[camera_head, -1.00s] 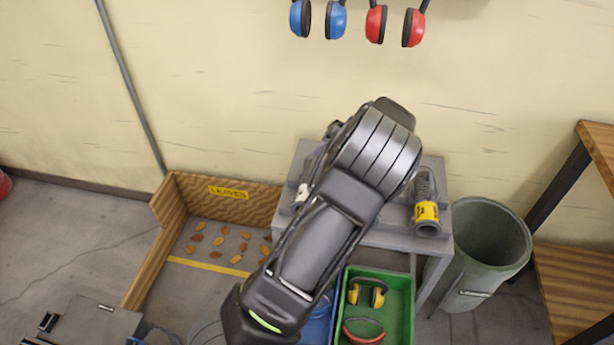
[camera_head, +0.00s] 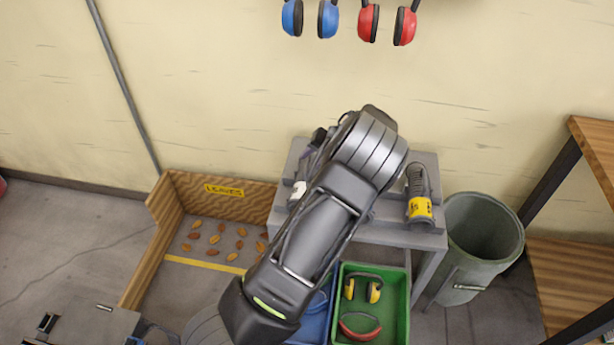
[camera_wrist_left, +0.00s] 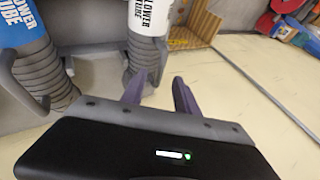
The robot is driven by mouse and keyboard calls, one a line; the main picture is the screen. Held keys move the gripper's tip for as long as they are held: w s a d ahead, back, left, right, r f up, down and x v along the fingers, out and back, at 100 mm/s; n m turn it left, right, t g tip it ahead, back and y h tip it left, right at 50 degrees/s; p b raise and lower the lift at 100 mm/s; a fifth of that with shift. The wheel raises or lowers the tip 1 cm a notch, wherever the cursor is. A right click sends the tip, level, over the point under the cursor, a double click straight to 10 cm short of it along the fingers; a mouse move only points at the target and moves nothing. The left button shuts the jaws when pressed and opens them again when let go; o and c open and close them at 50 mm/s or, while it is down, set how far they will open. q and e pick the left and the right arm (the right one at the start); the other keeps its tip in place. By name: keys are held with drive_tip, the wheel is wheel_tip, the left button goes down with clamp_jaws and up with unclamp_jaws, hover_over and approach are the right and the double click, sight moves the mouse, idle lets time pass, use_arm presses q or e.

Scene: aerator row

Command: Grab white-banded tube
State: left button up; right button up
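The white-banded tube (camera_wrist_left: 147,22) is a grey corrugated tube with a white lettered band, in the upper middle of the left wrist view. In the head view a small part of its white band (camera_head: 298,190) shows at the left of the grey stand, the rest behind my arm. My left gripper (camera_wrist_left: 160,92) has its two purple fingers apart with nothing between them. Its left fingertip lies close to the tube's ribbed part; whether they touch I cannot tell. In the head view my left arm covers most of the gripper. My right gripper is not in view.
A blue-banded tube (camera_wrist_left: 22,28) stands left of the white-banded one. A yellow-banded tube (camera_head: 419,208) is at the right of the grey stand (camera_head: 431,240). A green crate (camera_head: 404,300), a grey bin (camera_head: 470,268) and a wooden leaves enclosure (camera_head: 172,215) surround the stand.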

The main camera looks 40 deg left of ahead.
use_arm(q)
drive_tip(key=shift+x, duration=1.2)
drive_tip(key=shift+c, duration=0.3)
clamp_jaws()
idle(0.5)
